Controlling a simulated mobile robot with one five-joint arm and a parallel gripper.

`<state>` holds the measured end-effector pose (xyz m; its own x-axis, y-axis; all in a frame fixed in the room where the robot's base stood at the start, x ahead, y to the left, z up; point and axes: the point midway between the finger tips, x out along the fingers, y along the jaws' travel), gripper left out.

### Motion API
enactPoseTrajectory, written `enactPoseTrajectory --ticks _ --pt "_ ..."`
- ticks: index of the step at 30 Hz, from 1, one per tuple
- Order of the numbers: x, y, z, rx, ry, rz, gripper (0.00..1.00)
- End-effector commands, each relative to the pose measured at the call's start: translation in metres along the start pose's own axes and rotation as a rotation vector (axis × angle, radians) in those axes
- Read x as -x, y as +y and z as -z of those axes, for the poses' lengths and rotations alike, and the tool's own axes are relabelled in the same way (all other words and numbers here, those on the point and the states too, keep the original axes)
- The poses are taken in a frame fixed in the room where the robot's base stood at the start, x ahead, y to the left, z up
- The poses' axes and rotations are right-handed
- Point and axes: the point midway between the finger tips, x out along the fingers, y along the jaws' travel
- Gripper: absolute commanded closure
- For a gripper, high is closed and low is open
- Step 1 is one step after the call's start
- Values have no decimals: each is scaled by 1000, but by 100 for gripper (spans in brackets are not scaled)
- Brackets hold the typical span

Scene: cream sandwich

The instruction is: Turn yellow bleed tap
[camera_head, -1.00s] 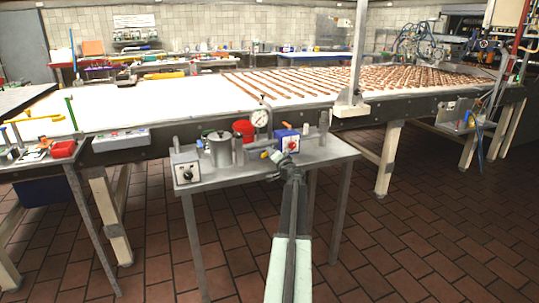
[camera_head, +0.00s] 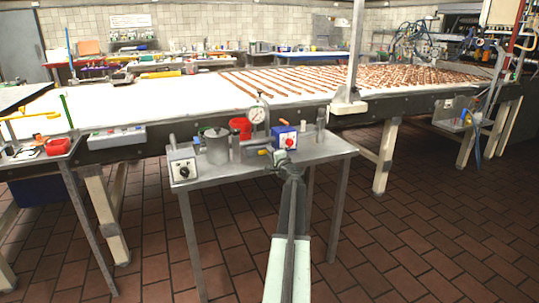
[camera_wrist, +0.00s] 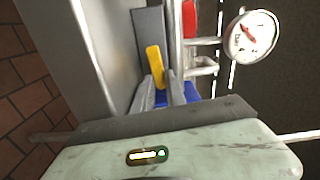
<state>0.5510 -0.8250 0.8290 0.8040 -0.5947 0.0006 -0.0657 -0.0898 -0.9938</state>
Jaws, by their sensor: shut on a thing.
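The yellow bleed tap (camera_wrist: 155,62) shows as a yellow lever in the wrist view, lying lengthwise between my two grey fingers. My gripper (camera_wrist: 160,90) is shut on the tap's near part. It also shows in the head view (camera_head: 274,156), though the fingers are too small there to tell apart.
A red container (camera_head: 240,127) is behind. A long white conveyor (camera_head: 190,95) lies beyond. Tiled floor is clear at right.

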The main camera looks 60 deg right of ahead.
Motion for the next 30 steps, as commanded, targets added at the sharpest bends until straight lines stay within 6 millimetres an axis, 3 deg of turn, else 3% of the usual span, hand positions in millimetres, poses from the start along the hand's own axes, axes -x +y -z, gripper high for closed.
enactPoseTrajectory --ticks 10,11,12,13,23,30 --pt "-1 0 -2 -2 -4 1 100" --pt "-1 0 -2 -2 -4 1 75" --pt "-1 0 -2 -1 -4 1 64" --pt "-1 0 -2 -1 -4 1 62" --pt "2 0 -2 1 -2 0 62" --pt "22 -2 -16 1 -7 0 62"
